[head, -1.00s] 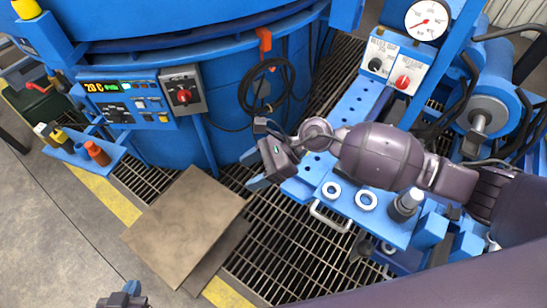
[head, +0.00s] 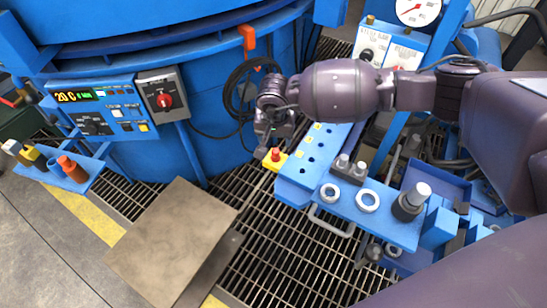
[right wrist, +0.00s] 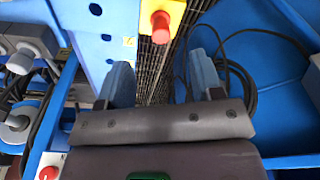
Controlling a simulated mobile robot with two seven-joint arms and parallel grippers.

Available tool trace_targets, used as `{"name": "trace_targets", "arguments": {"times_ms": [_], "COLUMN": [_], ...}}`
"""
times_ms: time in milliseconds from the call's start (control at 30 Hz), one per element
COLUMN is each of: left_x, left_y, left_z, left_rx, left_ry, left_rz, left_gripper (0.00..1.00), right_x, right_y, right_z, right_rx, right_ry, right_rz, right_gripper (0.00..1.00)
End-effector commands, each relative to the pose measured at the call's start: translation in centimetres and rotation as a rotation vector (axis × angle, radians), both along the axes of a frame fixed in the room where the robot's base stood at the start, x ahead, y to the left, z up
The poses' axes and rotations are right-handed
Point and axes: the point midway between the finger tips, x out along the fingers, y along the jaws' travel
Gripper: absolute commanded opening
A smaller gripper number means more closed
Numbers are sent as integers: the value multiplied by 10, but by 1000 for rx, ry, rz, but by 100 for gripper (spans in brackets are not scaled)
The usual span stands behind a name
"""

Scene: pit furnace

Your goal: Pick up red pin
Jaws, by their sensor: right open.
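A small red knob (head: 276,154) stands on a yellow block at the left end of the blue perforated plate (head: 290,190). It also shows at the top of the right wrist view (right wrist: 160,24). I cannot tell if this is the red pin; no other clear red pin shows in the plate's holes. My right gripper (head: 272,138) is just above and behind the red knob in the head view. In the right wrist view its two fingers (right wrist: 162,78) are apart, with nothing between them and the knob beyond. My left gripper is out of view.
Two white rings (head: 367,201) and a dark post (head: 410,202) are on the plate's right part. A red-brown cylinder (head: 72,169) stands on a small blue shelf at left. The furnace wall, hanging black cable (head: 240,95) and orange hook lie behind my gripper. Grating lies below.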

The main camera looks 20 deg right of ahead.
Motion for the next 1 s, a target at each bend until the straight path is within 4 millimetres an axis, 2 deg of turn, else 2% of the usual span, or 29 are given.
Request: {"name": "trace_targets", "arguments": {"times_ms": [33,133,433,700,800,1000], "left_x": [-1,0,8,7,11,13], "left_y": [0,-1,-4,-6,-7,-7], "left_z": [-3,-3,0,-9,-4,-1], "left_rx": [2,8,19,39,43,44], "left_ry": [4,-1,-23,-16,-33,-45], "left_rz": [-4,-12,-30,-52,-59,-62], "left_gripper": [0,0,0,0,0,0], "right_x": [-2,0,4,9,11,13], "right_y": [0,-1,-2,-7,-7,-8], "right_z": [-15,-30,-48,-86,-91,-88], "right_rx": [1,2,4,3,3,3], "right_ry": [11,11,7,13,9,3], "right_rz": [-1,-2,-2,-3,-2,-3], "right_gripper": [60,60,60,60,60,60]}}
